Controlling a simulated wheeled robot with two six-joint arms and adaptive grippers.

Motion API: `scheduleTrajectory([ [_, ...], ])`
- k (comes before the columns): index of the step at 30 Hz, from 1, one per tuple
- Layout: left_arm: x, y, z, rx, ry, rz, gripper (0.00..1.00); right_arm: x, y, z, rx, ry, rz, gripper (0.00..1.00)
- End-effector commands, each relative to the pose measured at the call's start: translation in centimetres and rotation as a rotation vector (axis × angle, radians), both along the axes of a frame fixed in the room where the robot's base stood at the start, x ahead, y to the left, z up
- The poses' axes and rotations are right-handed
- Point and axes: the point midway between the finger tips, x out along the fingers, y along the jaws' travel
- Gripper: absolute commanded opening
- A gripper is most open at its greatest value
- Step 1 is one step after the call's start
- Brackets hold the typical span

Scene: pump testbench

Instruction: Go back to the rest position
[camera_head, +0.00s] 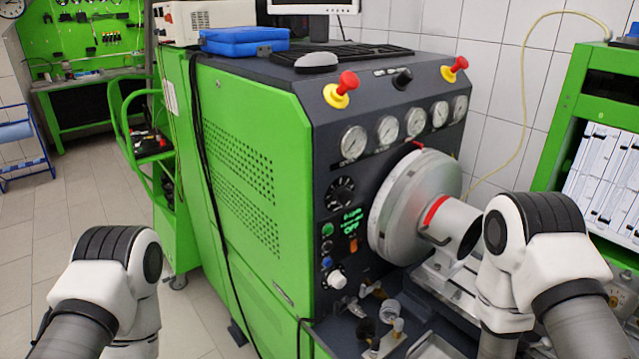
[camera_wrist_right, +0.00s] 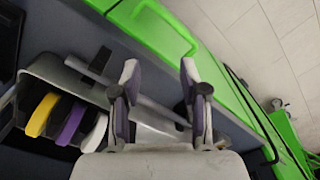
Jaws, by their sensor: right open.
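My right gripper (camera_wrist_right: 158,90) is open and empty in the right wrist view, with its two fingers apart above the edge of a green and grey bench. In the head view only the white and black links of both my arms show, at the lower left and lower right. Neither gripper can be seen there. The green pump testbench (camera_head: 250,160) stands between my arms, with a dark front panel of gauges, knobs and a round metal drum (camera_head: 400,205).
Yellow, purple and white rings (camera_wrist_right: 68,122) lie in a grey tray beside the right gripper. A blue case (camera_head: 243,40) and a monitor sit on the bench top. A green rack (camera_head: 575,100) stands at the right. Tiled floor (camera_head: 60,240) is clear at the left.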

Motion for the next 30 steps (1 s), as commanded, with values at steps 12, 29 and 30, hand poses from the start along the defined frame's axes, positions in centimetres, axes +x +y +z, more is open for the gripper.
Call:
scheduleTrajectory([
  [12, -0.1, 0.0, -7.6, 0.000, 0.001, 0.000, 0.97, -9.4, -0.8, -8.9, -0.023, 0.004, 0.105, 0.44],
  [29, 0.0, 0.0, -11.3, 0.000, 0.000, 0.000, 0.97, -9.2, -0.7, -12.6, -0.022, 0.003, 0.103, 0.44],
  [30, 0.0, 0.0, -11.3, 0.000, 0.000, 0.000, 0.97, -9.2, -0.7, -12.6, -0.022, 0.002, 0.103, 0.44],
])
